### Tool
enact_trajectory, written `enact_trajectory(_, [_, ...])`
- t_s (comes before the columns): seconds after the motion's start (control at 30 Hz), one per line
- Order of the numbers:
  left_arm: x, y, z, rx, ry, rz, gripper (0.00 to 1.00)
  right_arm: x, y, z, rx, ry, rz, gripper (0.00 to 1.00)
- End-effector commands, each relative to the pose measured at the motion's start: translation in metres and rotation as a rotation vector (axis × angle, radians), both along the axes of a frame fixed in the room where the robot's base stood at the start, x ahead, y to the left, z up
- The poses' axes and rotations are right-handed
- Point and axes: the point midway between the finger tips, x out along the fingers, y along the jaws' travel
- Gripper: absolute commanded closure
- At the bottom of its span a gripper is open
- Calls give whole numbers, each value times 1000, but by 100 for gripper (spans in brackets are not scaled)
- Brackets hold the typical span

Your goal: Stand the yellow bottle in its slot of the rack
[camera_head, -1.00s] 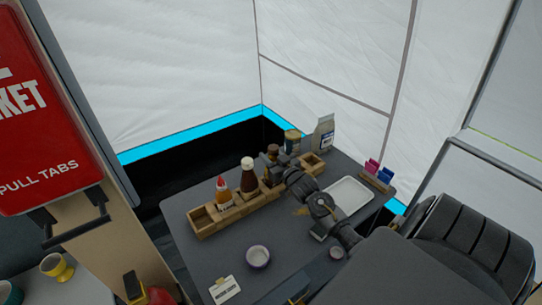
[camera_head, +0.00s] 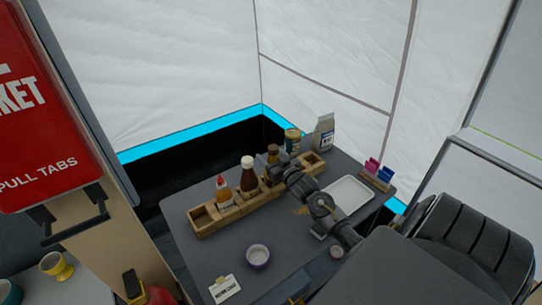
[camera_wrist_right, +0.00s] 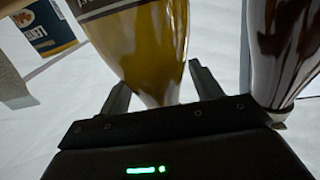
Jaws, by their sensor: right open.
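The yellow bottle (camera_wrist_right: 150,45) fills the middle of the right wrist view, its narrow end between my two fingers. In the head view its top (camera_head: 272,151) shows behind my right gripper (camera_head: 268,174), in line with the rack (camera_head: 210,228). Its base is hidden there, so I cannot tell how it sits in its slot. My right gripper (camera_wrist_right: 160,92) is open around the bottle's narrow end. My left gripper is not in view.
The rack's left-end and right-end slots look empty. A jar (camera_head: 292,141) and a white carton (camera_head: 324,132) stand behind the rack. A white tray (camera_head: 349,194), a small bowl (camera_head: 258,256) and a card (camera_head: 225,289) are on the table (camera_head: 205,263). The brown bottle (camera_wrist_right: 285,45) is close beside my gripper.

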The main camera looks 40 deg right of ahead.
Motion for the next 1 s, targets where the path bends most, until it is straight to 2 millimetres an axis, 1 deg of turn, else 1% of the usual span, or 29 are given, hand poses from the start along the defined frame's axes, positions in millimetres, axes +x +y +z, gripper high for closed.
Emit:
enact_trajectory(0.07, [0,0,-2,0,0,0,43,-5,1,0,0,-1,0,36])
enact_trajectory(0.17, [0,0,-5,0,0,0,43,-18,3,-2,0,-1,0,36])
enact_trajectory(0.4, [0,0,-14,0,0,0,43,-66,11,-2,-1,-1,0,36])
enact_trajectory(0.5, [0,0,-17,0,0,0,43,-83,14,-1,0,-2,0,36])
enact_trajectory(0.6, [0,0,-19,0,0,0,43,-95,15,0,1,-3,0,36])
enact_trajectory(0.77, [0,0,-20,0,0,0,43,-105,17,1,-1,-4,0,36])
enact_trajectory(1.0, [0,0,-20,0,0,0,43,-106,17,2,-1,-4,0,36])
